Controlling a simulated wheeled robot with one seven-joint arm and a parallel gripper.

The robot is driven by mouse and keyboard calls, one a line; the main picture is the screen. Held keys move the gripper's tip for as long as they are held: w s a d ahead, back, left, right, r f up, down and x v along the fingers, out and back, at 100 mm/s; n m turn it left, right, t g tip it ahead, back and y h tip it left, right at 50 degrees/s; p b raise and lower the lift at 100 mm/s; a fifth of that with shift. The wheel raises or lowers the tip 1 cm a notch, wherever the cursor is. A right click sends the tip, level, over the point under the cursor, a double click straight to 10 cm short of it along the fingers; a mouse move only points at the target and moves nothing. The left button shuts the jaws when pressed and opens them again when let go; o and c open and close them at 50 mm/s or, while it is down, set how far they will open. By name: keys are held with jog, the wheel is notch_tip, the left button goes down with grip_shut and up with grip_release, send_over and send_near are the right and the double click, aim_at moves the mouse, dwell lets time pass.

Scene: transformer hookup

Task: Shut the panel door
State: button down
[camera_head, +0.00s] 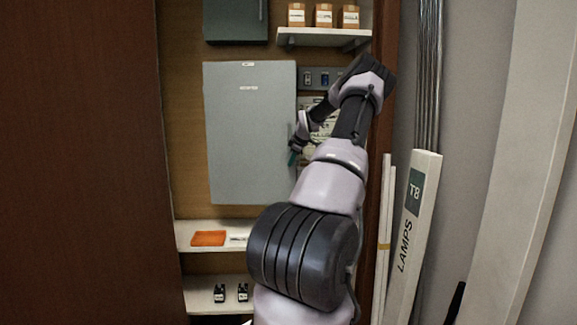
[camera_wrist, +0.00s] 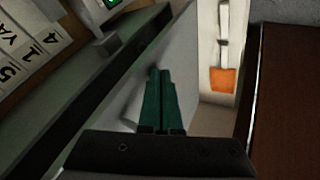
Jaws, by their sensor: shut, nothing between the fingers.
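The panel door (camera_head: 250,130) is a flat light grey sheet with small labels near its top, facing me on the wooden back wall. In the wrist view the pale grey door (camera_wrist: 192,60) runs beside my fingers. A darker grey band (camera_wrist: 75,85) lies along its left. From these views I cannot tell how far the door stands from its frame. My gripper (camera_head: 292,158) is at the door's right edge, below mid-height. Its green fingers (camera_wrist: 160,72) are together and empty, close to the door face. I cannot tell whether they touch it.
Small boxes (camera_head: 323,15) stand on an upper shelf (camera_head: 325,38). An orange cloth (camera_head: 208,238) lies on a lower shelf. Small black parts (camera_head: 219,292) stand below it. A brown panel (camera_head: 75,160) fills the left. A LAMPS carton (camera_head: 412,235) leans at the right.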

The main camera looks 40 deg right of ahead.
jog(key=w+d, duration=0.1)
jog(key=w+d+n, duration=0.1)
jog(key=w, duration=0.1)
jog(key=w+d+n+y, duration=0.1)
jog(key=d, duration=0.1)
jog(key=shift+w+r, duration=0.15)
jog(key=shift+r, duration=0.1)
